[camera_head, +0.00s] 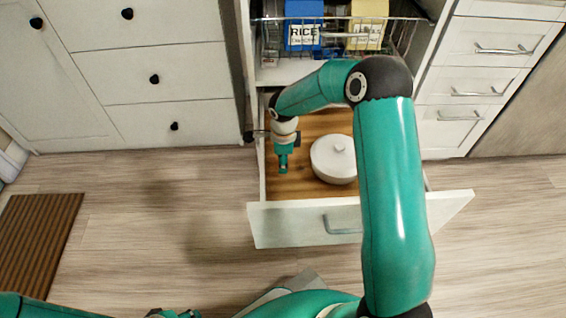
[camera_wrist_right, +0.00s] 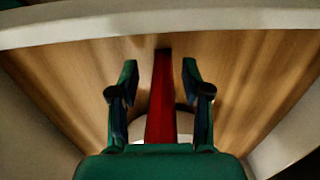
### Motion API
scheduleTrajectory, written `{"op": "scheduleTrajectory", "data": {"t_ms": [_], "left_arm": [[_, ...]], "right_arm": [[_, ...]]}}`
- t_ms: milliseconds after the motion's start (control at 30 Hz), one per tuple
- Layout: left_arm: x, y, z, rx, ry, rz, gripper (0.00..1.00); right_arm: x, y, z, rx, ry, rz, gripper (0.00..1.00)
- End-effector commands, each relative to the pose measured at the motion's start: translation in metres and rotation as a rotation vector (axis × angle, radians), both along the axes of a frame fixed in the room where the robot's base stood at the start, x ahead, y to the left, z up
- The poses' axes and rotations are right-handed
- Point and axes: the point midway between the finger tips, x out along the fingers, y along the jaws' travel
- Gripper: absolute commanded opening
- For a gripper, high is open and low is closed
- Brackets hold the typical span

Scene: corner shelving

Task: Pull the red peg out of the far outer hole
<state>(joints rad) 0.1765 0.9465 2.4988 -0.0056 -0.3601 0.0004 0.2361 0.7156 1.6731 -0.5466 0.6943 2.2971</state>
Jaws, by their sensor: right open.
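The red peg (camera_wrist_right: 162,95) shows in the right wrist view as a long red bar between the two fingers of my right gripper (camera_wrist_right: 160,85). The fingers are open, with a gap on both sides of the peg. In the head view my right gripper (camera_head: 283,163) points down into the open drawer, at its left side. The peg and its hole cannot be made out in the head view. In the wrist view the peg's lower end is hidden behind the gripper body. A little of my left arm (camera_head: 30,307) shows at the bottom left; its jaws cannot be read.
The open drawer (camera_head: 358,222) has a wooden floor and white walls close around my right gripper. A white lidded pot (camera_head: 334,159) stands in it to the right. Above is a wire basket with a blue rice box (camera_head: 304,25) and a yellow box (camera_head: 368,24).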

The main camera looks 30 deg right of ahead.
Motion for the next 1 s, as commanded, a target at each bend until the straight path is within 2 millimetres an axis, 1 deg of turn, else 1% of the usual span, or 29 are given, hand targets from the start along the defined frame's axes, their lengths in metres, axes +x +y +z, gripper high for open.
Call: {"op": "scheduleTrajectory", "data": {"t_ms": [33, 400, 1000], "left_arm": [[0.0001, 0.0, -0.0048, 0.0, 0.0, 0.0, 0.4], [0.0, -0.0001, -0.0109, 0.0, 0.0, 0.0, 0.4], [0.0001, -0.0001, -0.0119, 0.0, 0.0, 0.0, 0.4]], "right_arm": [[-0.0182, 0.0053, -0.0265, 0.014, 0.061, 0.006, 0.48], [-0.0169, 0.0036, -0.0274, 0.014, 0.061, 0.005, 0.48], [-0.0165, 0.0033, -0.0271, 0.014, 0.061, 0.004, 0.48]]}}
